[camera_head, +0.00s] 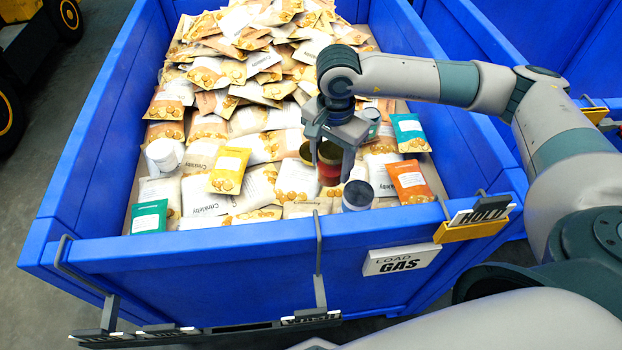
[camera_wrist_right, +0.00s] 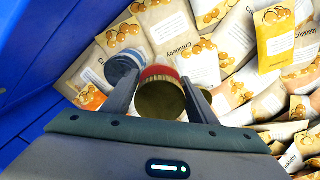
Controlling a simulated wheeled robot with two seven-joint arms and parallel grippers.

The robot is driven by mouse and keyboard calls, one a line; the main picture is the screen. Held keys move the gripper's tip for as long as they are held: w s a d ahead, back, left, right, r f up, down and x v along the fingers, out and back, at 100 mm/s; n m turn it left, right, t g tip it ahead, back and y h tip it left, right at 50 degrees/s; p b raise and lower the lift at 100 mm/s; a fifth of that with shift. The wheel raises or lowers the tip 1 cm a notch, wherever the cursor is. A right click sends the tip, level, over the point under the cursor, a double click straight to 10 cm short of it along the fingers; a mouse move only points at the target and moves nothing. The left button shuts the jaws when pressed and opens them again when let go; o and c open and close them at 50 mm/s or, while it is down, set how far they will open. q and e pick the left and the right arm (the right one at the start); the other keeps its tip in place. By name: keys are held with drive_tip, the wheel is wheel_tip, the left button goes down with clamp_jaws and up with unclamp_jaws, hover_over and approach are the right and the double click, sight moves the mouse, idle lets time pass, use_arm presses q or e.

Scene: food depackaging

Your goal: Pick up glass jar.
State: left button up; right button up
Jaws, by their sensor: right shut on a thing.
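A jar with a gold lid and red sides (camera_head: 329,171) is between the two fingers of my right gripper (camera_head: 333,150), inside the blue crate. In the right wrist view the jar (camera_wrist_right: 160,99) shows its round gold lid and a red band. The fingers of my right gripper (camera_wrist_right: 160,92) lie on either side of it and are shut on it. In the head view the fingers partly cover the jar, and whether its base touches the packets is hard to tell. My left gripper is not in view.
The blue crate (camera_head: 190,262) holds many snack packets. A white tub (camera_head: 163,154), a green pouch (camera_head: 149,217) and an orange pouch (camera_head: 410,181) lie nearby.

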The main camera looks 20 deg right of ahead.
sight(323, 170)
drive_tip(key=shift+d+r, duration=0.6)
drive_tip(key=shift+d, duration=0.35)
drive_tip(key=shift+f, duration=0.1)
drive_tip(key=a+f+n, duration=0.1)
drive_tip(key=n, duration=0.1)
drive_tip(key=f+n, duration=0.1)
drive_tip(key=shift+w+a+n, duration=0.3)
drive_tip(key=shift+a+n, duration=0.1)
drive_tip(key=f+n, duration=0.1)
drive_tip(key=a+n, duration=0.1)
drive_tip(key=n, duration=0.1)
drive_tip(key=shift+w+a+f+n, duration=0.2)
drive_tip(key=shift+a+f+n, duration=0.1)
drive_tip(key=shift+f, duration=0.1)
drive_tip(key=f+n, duration=0.1)
drive_tip(key=a+n, duration=0.1)
drive_tip(key=n, duration=0.1)
drive_tip(key=a+f+n, duration=0.1)
drive_tip(key=n, duration=0.1)
drive_tip(key=shift+w+a+f, duration=0.15)
drive_tip(key=shift+w+f, duration=0.05)
drive_tip(key=shift+f, duration=0.1)
drive_tip(key=shift+r, duration=0.15)
